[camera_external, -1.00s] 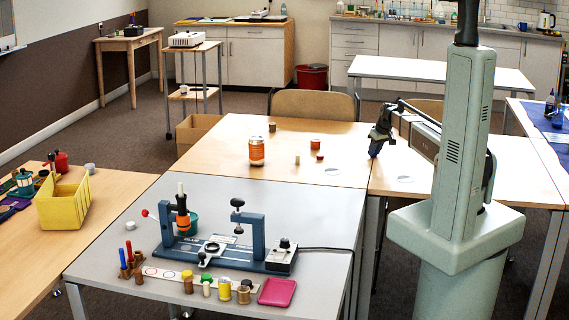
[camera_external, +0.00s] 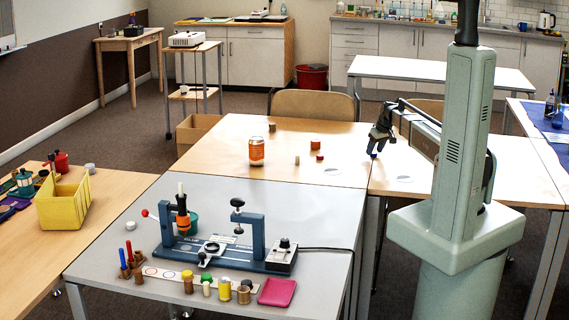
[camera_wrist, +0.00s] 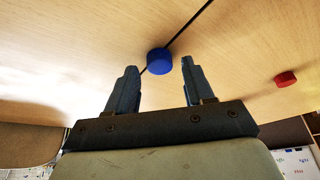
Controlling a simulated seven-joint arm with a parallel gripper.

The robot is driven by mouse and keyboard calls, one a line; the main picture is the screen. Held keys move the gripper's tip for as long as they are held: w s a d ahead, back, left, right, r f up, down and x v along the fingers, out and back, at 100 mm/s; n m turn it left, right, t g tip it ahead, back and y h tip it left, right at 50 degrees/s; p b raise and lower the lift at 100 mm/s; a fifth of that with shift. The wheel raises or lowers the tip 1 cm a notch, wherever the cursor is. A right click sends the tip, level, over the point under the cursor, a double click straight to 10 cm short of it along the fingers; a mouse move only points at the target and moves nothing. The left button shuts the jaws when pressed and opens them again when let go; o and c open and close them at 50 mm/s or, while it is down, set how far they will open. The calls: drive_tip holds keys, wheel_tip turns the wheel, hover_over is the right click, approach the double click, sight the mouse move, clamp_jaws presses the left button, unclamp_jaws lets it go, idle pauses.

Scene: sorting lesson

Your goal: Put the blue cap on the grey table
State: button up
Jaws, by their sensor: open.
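The blue cap (camera_wrist: 159,61) shows in the wrist view as a short round disc on the light wooden surface, close to a dark seam between tables. It lies just beyond and between the fingertips of my gripper (camera_wrist: 155,75), apart from both. My gripper is open, with nothing between its fingers. In the external view my gripper (camera_external: 377,143) hangs over the wooden tables at centre right, with a bit of blue (camera_external: 373,155) just under its fingers. The grey table (camera_external: 320,207) stands in front, nearer the camera.
A red cap (camera_wrist: 286,79) lies to the right in the wrist view.

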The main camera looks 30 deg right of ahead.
drive_tip(key=v, duration=1)
drive_tip(key=shift+r, duration=0.3)
drive_tip(key=shift+o, duration=0.8)
drive_tip(key=shift+s+r, duration=0.3)
drive_tip(key=shift+r, duration=0.05)
